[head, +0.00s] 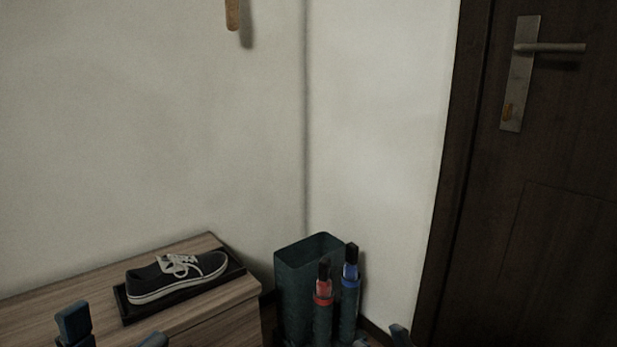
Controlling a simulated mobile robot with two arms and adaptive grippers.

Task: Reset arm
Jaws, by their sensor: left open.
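My left gripper (113,333) shows at the bottom left edge of the head view, in front of the wooden cabinet. Its two dark fingertips are apart, and I see nothing held between them. The rest of the left gripper is cut off by the frame. A small dark tip (400,335) at the bottom edge, right of the middle, may belong to my right gripper. Too little of it shows to tell its state.
A black shoe (178,275) with white laces rests on a black tray (133,314) on the wooden cabinet (40,298). A teal bin (295,285) stands in the corner, with red-banded (323,290) and blue-banded (350,280) upright items at its front. A dark door (540,220) is at right.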

